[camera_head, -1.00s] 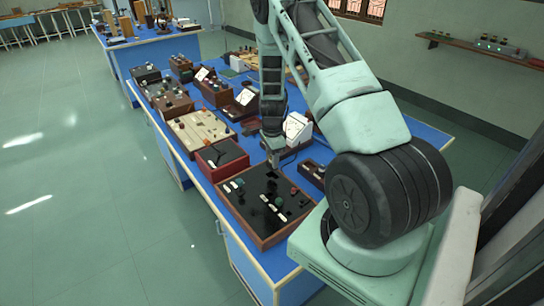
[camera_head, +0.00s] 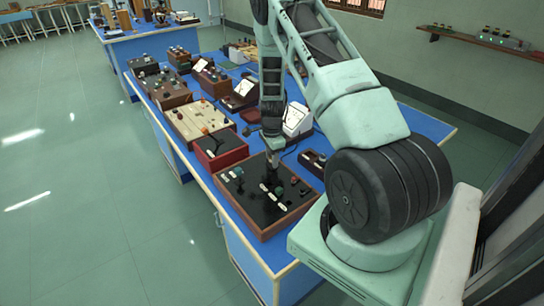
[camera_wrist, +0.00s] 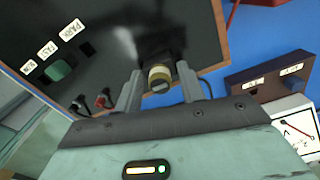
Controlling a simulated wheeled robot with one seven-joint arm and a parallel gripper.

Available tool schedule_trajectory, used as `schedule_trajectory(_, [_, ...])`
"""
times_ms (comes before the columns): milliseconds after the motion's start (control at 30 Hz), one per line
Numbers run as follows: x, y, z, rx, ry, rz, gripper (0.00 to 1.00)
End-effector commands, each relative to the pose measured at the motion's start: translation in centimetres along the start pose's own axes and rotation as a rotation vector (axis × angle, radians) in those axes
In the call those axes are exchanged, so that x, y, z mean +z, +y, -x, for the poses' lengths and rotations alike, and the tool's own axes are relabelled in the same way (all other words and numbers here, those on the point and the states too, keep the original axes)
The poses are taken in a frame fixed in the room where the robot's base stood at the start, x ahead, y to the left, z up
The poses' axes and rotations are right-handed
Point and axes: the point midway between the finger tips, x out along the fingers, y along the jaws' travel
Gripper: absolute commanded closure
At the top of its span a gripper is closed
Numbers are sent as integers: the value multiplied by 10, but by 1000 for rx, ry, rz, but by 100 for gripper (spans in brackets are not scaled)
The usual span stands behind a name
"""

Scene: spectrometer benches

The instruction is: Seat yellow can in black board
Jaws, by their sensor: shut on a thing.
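The yellow can (camera_wrist: 160,75) is a small tan-yellow cylinder between the two fingers of my gripper (camera_wrist: 163,88) in the wrist view. The fingers are shut on its sides. The black board (camera_wrist: 115,25), a dark panel in a wooden frame, lies beyond the can; a darker patch shows right behind it. In the head view the board (camera_head: 252,208) sits at the near end of the blue bench, and my gripper (camera_head: 272,150) points down over its far part. The can is too small to make out there. I cannot tell whether it touches the board.
The board carries a green knob (camera_wrist: 58,70), white labels (camera_wrist: 72,30) and a small square hole (camera_wrist: 87,48). A red box (camera_head: 222,150) stands beside it on the left. A white-faced meter (camera_head: 296,120) stands behind my gripper. Several other instrument boxes fill the bench.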

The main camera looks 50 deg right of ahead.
Motion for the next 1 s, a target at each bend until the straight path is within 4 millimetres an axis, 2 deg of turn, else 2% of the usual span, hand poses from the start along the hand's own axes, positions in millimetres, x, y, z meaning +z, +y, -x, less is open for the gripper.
schedule_trajectory(233, [0, 0, 0, 0, 0, 0, 83])
schedule_trajectory(267, [0, 0, 0, 0, 0, 0, 52])
schedule_trajectory(300, [0, 0, 0, 0, 0, 0, 41])
schedule_trajectory(333, [0, 0, 0, 0, 0, 0, 35])
schedule_trajectory(600, [0, 0, 0, 0, 0, 0, 35])
schedule_trajectory(733, [0, 0, 7, -1, 1, 0, 35])
schedule_trajectory(867, [0, -1, 25, -4, 0, 1, 35])
schedule_trajectory(1000, [1, -1, 56, -5, 0, 1, 35])
